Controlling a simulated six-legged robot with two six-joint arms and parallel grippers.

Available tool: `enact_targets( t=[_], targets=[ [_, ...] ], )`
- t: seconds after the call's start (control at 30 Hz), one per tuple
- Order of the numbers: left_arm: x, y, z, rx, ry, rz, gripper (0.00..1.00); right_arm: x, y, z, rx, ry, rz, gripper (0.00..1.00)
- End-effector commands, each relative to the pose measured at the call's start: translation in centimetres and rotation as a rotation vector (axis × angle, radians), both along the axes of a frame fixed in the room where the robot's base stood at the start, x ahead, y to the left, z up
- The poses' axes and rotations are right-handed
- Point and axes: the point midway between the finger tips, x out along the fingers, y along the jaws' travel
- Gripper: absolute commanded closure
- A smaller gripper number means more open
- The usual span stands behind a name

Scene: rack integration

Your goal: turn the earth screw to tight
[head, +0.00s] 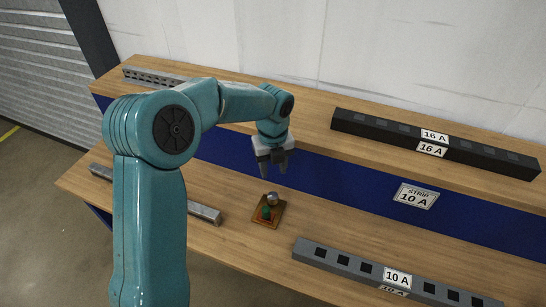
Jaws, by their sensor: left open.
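A small brown base plate (258,221) lies on the lower wooden shelf near the middle of the head view. On it are a round silver-grey knob (272,198) and a small green part (266,211), which look like the earth screw fitting. The screw's slot and its turn position are too small to tell. My left gripper (273,172) points down, open and empty, above and just behind the plate, apart from it. My right gripper is out of view.
A grey strip labelled 10 A (345,263) lies right of the plate. A metal rail (205,213) lies to its left, partly behind my arm. A black 16 A strip (380,133) and a slotted rail (150,77) lie on the upper shelf. A STRIP 10 A sign (416,196) is on the blue panel.

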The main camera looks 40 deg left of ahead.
Motion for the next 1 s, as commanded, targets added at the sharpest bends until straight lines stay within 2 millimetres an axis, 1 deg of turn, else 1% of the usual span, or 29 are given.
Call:
enact_targets(
  t=[0.03,0.1,0.2,0.33,0.57,0.6,0.67,0.77,0.83,0.97,1.0],
  targets=[
    [0.1,0.0,1.1,0.001,-0.004,0.000,0.56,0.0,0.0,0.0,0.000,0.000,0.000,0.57],
    [0.0,0.0,2.2,0.000,-0.003,0.000,0.56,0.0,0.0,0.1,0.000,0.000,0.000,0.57],
    [0.0,0.0,3.2,0.000,-0.002,0.001,0.56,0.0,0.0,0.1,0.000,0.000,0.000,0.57],
    [0.0,0.0,3.8,-0.001,-0.002,0.000,0.56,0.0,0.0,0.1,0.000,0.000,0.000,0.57],
    [0.0,0.0,3.8,-0.001,-0.001,0.000,0.56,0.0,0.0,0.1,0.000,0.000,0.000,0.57],
    [0.0,0.0,3.8,-0.001,-0.001,0.002,0.43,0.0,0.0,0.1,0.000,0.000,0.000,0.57],
    [0.0,0.0,3.8,-0.001,-0.001,0.023,0.41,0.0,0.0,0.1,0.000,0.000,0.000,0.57],
    [-0.1,0.0,3.8,0.000,0.002,0.158,0.41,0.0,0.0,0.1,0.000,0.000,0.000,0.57],
    [-0.2,0.0,3.8,0.000,0.007,0.338,0.41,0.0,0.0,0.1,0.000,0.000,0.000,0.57],
    [-0.3,0.1,4.0,0.003,0.017,0.786,0.41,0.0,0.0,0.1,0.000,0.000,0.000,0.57],
    [-0.4,0.1,4.1,0.004,0.018,0.930,0.41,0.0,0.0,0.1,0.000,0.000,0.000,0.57]
  ],
)
